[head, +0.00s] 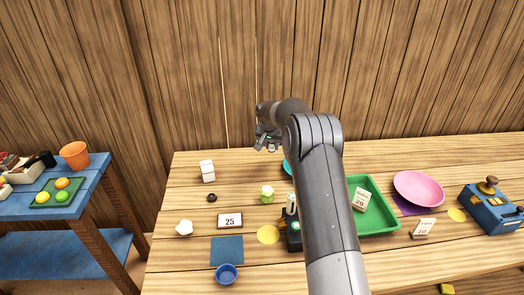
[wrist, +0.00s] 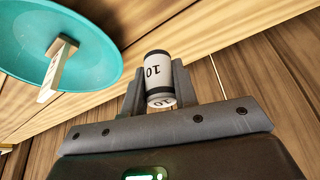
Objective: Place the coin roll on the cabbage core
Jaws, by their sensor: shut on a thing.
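My gripper (wrist: 160,92) is shut on a small upright-looking cylinder (wrist: 158,70), white with dark ends and marked 10, which I take for the coin roll. In the head view my gripper (head: 268,142) is in the air above the back of the table, and the roll in it is not clear there. A pale green, lumpy piece (head: 267,194), likely the cabbage core, stands mid-table, below my gripper in the picture. A whitish lump (head: 184,228) lies at the table's left.
A teal dish (wrist: 60,75) holds a card; my arm mostly hides it in the head view (head: 287,168). Near the green piece are a 25 sign (head: 230,220), a yellow disc (head: 268,235) and a dark device (head: 293,240). A green tray (head: 380,222) lies right of my arm.

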